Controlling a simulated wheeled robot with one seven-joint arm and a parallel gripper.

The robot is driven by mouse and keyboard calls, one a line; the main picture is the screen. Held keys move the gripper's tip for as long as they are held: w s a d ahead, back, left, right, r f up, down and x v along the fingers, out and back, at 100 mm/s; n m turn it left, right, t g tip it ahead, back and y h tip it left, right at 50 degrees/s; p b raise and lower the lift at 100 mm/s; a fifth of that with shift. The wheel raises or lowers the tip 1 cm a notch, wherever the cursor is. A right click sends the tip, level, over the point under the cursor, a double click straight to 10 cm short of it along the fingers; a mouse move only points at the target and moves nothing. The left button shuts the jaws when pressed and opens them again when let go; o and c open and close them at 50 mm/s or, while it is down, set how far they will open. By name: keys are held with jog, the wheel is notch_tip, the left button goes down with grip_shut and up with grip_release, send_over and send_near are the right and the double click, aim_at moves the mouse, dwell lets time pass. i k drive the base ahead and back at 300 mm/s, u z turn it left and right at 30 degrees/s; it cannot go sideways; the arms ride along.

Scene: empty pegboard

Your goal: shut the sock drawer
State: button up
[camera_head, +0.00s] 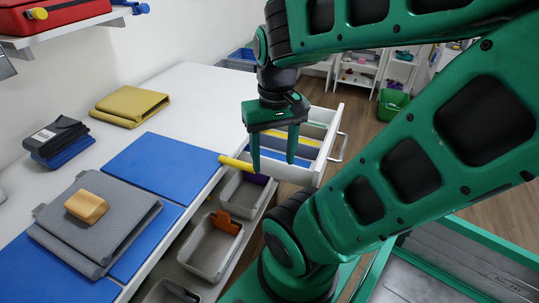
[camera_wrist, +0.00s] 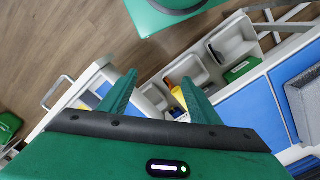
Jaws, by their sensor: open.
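The drawer (camera_head: 328,148) is pulled out from the white workbench, with its white front panel and bar handle (camera_head: 340,147) facing right. Blue, yellow and grey contents (camera_head: 285,147) show inside; I cannot tell if they are socks. In the wrist view, the drawer front (camera_wrist: 82,92) and its handle (camera_wrist: 58,93) are on the left. My green gripper (camera_head: 273,164) is open and empty, fingers pointing down, left of the handle and apart from it. Its fingers overlap the drawer's near side in the head view; their height is unclear. The gripper also shows in the wrist view (camera_wrist: 157,76).
Grey bins (camera_head: 210,248) line a lower shelf beside the bench, one with a yellow-handled item (camera_head: 236,161) sticking out. The bench top (camera_head: 195,100) holds blue mats, folded cloths and a tan block (camera_head: 87,206). Open wooden floor (camera_head: 355,115) lies beyond the handle.

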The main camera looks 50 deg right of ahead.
aim_at(318, 136)
jog(key=k, duration=0.5)
jog(key=z, duration=1.6)
jog(key=k, duration=0.65)
jog(key=u, duration=0.1)
jog(key=i, duration=0.5)
jog(key=u, duration=0.05)
